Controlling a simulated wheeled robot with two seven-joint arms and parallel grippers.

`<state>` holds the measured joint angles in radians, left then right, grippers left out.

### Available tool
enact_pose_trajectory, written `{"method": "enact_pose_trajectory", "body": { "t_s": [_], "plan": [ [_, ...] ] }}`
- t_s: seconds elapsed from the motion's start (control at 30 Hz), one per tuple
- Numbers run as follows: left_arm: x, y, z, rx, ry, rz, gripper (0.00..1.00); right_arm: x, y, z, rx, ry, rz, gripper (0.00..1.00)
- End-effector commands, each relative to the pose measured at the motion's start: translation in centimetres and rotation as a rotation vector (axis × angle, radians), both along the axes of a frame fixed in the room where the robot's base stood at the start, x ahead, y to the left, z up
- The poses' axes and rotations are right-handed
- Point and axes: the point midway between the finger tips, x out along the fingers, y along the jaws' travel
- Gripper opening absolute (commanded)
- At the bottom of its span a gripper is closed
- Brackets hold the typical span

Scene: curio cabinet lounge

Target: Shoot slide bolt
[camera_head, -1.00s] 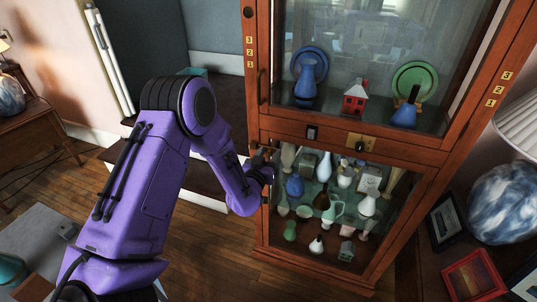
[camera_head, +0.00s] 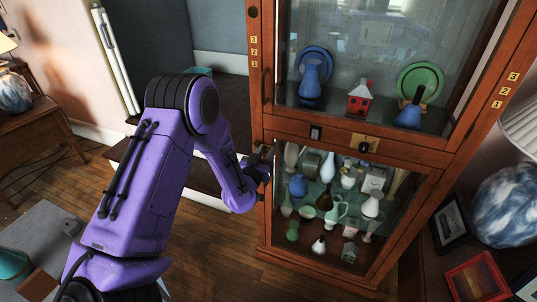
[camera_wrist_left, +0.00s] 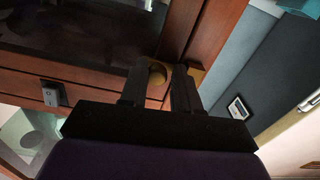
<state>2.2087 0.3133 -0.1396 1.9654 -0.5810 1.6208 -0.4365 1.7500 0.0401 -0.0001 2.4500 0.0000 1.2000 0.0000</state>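My left gripper (camera_head: 262,157) is at the left stile of the wooden cabinet (camera_head: 407,157), level with the rail between its upper and lower glass doors. In the left wrist view its two dark fingers (camera_wrist_left: 160,80) are apart. I cannot tell whether the fingers touch the knob. In the head view the bolt is hidden by the gripper. My right gripper is in neither view.
A dark switch (camera_head: 315,132) and a brass plate with a black knob (camera_head: 364,144) are on the middle rail. Vases fill the lower case. Picture frames and a lamp stand right of the cabinet.

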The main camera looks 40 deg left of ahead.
Motion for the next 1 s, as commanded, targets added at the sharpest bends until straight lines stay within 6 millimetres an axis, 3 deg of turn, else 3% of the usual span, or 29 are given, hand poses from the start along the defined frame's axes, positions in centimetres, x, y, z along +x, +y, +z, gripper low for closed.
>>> {"method": "enact_pose_trajectory", "body": {
  "t_s": [0.47, 0.63, 1.0],
  "plan": [
    [0.1, -0.1, 0.0, -0.001, -0.001, 0.001, 0.49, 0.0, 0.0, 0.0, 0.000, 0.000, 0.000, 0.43],
    [0.6, -2.2, 0.0, -0.003, 0.000, -0.002, 0.49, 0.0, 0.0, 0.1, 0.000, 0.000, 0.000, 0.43],
    [-7.8, -4.6, -0.3, 0.002, 0.003, -0.007, 0.49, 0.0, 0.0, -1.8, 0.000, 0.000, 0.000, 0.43]
  ]
}}
